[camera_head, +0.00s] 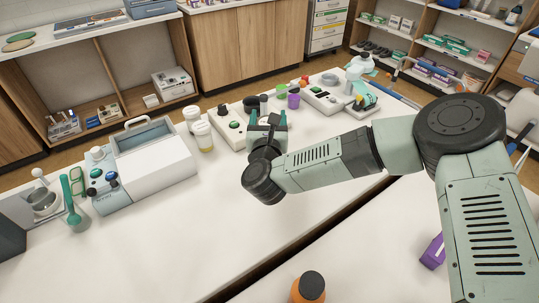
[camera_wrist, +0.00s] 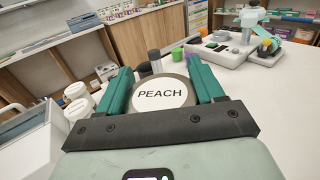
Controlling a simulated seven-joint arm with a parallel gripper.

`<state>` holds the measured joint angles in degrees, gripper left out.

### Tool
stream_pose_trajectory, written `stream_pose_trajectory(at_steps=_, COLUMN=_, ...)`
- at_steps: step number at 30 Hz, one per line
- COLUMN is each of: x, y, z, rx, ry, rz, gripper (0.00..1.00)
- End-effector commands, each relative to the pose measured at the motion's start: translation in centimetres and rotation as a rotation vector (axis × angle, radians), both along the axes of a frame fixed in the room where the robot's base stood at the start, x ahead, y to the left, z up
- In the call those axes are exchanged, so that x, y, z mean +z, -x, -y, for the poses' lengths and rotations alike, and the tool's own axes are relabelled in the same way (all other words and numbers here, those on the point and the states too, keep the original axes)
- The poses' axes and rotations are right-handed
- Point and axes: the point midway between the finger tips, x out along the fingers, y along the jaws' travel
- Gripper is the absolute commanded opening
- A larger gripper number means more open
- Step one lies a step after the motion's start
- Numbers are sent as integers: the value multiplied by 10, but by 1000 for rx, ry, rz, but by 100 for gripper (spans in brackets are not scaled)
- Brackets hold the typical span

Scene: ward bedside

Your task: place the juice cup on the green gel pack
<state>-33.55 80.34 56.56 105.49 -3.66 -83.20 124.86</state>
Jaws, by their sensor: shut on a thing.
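My gripper (camera_head: 267,118) is shut on a round cup with a white lid marked PEACH (camera_wrist: 161,94), which I take to be the juice cup. The lid sits between the two green fingers in the wrist view (camera_wrist: 160,72). In the head view the held cup is mostly hidden by my gripper, over the far part of the white table. I cannot make out a green gel pack for sure in either view. I cannot tell whether the cup touches the table.
Two pale lidded cups (camera_head: 204,136) stand left of my gripper, beside a white box-shaped device (camera_head: 150,165). A control box (camera_head: 229,125), a green cup (camera_head: 281,91) and a purple cup (camera_head: 293,101) stand close behind. The near table (camera_head: 200,240) has clear room.

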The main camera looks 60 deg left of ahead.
Motion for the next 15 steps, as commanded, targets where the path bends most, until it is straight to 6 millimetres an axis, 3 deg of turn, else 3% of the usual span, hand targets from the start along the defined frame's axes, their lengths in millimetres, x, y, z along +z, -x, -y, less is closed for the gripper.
stream_pose_trajectory(at_steps=3, x=-25, y=0, z=0, rx=-1, ry=2, rz=0, gripper=30)
stream_pose_trajectory(at_steps=15, x=-68, y=0, z=0, rx=-1, ry=1, rz=0, gripper=30)
